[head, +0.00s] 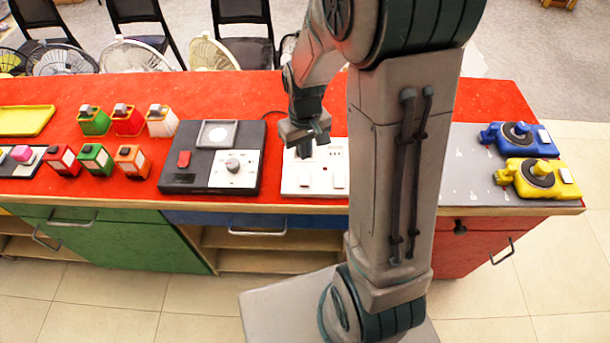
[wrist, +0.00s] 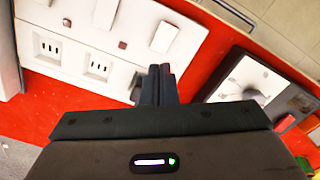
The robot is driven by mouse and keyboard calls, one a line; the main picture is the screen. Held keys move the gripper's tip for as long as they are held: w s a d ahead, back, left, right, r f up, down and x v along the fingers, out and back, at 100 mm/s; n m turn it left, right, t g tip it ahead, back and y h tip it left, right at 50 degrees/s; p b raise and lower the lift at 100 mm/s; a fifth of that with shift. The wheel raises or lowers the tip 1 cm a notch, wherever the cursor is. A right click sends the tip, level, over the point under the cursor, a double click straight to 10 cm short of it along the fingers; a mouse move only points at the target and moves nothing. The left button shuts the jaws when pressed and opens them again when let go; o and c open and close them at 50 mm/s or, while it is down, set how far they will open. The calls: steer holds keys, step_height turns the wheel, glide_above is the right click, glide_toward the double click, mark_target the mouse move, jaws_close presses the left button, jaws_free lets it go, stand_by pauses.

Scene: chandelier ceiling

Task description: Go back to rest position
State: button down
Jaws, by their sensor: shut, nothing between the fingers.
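My gripper (head: 306,142) hangs from my arm over the back part of the white socket panel (head: 310,186) on the red counter. In the wrist view my gripper (wrist: 160,72) has its two fingers together with nothing between them. In that view the white panel (wrist: 110,42) shows sockets and switches beyond the fingertips. I cannot tell from the pictures whether the fingertips touch the panel. My arm hides part of the counter to the right of the panel in the head view.
A black device with a dial (head: 212,155) stands left of the panel. Several small coloured boxes (head: 95,157) and a yellow tray (head: 25,121) lie farther left. Blue (head: 520,136) and yellow (head: 538,178) devices sit at the right. Black chairs (head: 243,33) and fans (head: 213,53) stand behind the counter (head: 285,110).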

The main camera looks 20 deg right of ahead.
stand_by(0.3)
steer(key=s+r+m+t, duration=0.2)
steer(key=s+r+t, duration=0.1)
steer(key=s+r, duration=1.1)
steer(key=shift+s+r, duration=0.25)
steer(key=shift+r, duration=0.25)
